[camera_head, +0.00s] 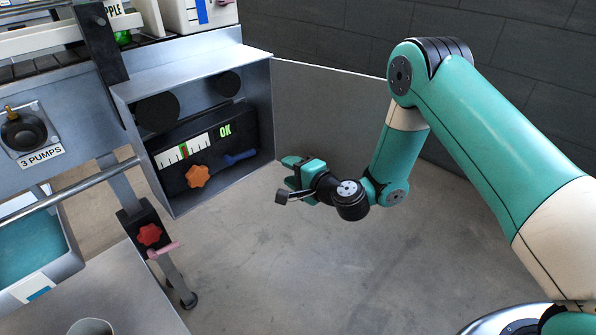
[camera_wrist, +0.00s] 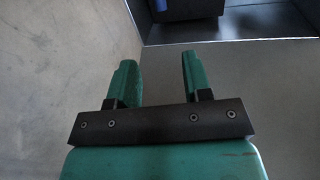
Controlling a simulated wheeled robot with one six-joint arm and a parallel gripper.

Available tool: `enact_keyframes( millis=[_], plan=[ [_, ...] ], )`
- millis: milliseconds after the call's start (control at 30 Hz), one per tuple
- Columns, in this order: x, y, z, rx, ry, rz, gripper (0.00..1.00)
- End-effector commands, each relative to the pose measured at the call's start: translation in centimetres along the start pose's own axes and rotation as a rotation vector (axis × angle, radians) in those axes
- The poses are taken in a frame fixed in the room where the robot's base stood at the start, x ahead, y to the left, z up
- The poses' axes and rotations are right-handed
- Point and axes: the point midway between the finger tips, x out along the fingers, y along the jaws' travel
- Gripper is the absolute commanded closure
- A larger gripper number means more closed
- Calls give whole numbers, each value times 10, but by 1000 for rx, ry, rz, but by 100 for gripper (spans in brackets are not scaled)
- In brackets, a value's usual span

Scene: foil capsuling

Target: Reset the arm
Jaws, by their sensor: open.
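My gripper (camera_head: 283,178) is at the end of my teal arm, just right of the open metal box (camera_head: 193,125) in the head view. It is apart from the box and above the floor. In the wrist view my gripper (camera_wrist: 155,78) shows two teal fingers spread apart with nothing between them. My arm is bent, with its forearm hanging down from the raised elbow at the upper right.
The box holds a gauge panel (camera_head: 184,149) reading OK, an orange star knob (camera_head: 198,176) and a blue lever (camera_head: 240,158). A red knob (camera_head: 149,234) sits on a post below. A grey panel (camera_head: 335,110) stands behind my gripper. The floor (camera_head: 300,270) is clear.

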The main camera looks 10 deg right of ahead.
Motion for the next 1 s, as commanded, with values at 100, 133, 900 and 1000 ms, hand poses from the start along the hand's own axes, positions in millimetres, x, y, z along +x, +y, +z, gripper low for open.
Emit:
enact_keyframes(
  millis=[100,133,900,1000],
  plan=[
    [0,-1,3,-1,-6,0,55],
    [0,-1,3,-1,-6,0,55],
    [-54,-117,96,-489,-476,91,55],
    [-93,-137,120,-661,-614,159,55]
  ],
)
